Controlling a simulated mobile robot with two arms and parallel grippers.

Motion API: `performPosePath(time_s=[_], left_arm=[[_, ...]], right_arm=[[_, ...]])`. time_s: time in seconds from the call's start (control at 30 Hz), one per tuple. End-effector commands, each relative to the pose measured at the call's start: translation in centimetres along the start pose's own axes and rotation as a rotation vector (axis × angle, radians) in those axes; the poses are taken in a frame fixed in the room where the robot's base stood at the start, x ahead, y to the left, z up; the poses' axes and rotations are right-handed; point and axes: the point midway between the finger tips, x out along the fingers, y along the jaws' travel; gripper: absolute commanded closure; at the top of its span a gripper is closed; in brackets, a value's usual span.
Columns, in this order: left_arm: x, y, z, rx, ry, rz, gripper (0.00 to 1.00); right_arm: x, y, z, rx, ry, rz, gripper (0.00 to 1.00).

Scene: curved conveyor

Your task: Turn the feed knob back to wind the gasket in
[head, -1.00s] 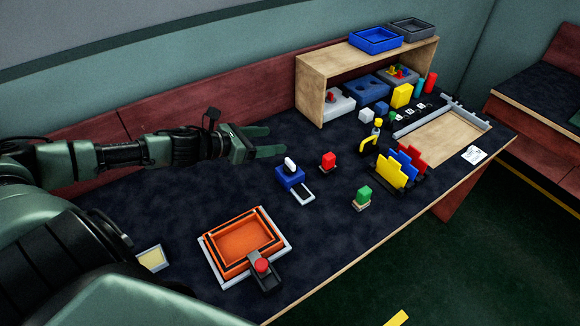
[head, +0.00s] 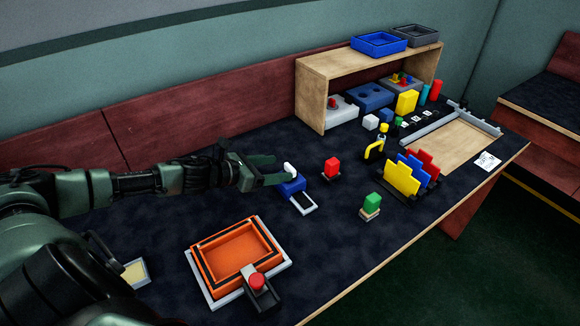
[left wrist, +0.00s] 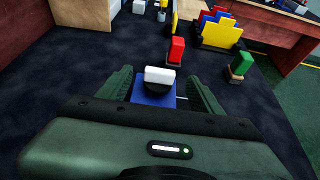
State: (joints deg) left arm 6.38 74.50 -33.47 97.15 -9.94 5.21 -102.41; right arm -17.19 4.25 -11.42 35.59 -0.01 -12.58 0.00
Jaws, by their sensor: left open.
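The feed knob (head: 289,168) is a white bar-shaped handle on top of a small blue box (head: 292,187). A light-framed plate with a dark face (head: 302,202) sticks out from the box's front; I cannot make out the gasket itself. My left gripper (head: 276,169) is open, reaching in from the left at the knob. In the left wrist view, the knob (left wrist: 159,74) stands between the two spread fingers (left wrist: 162,84), with a gap on each side. The blue box (left wrist: 152,96) shows below it, partly hidden by my gripper body. My right gripper is not seen.
A red block (head: 331,167) stands close to the right of the blue box, and a green block (head: 372,202) farther right. An orange tray (head: 203,277) with a red button (head: 257,281) lies in front. A wooden shelf (head: 313,92) stands behind.

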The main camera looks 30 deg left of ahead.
Motion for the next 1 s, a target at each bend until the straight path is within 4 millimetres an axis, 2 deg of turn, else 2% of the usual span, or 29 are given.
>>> performPosePath(time_s=[0.03, 0.5, 0.87, 0.9, 1.0], left_arm=[[0.4, 0.0, 0.4, 0.004, -0.005, -0.001, 0.35], [5.0, 0.0, 0.1, 0.001, -0.001, 0.000, 0.35], [5.5, -0.1, 0.0, 0.002, 0.000, -0.001, 0.35], [5.5, 0.0, 0.0, 0.002, 0.000, -0.001, 0.40], [5.5, 0.0, 0.0, 0.002, 0.000, -0.001, 0.68]], right_arm=[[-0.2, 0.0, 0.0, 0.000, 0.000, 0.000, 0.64], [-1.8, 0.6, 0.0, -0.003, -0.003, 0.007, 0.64], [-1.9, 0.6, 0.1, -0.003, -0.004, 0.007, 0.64], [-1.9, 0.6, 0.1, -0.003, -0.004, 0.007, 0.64], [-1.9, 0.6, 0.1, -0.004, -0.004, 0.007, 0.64]])
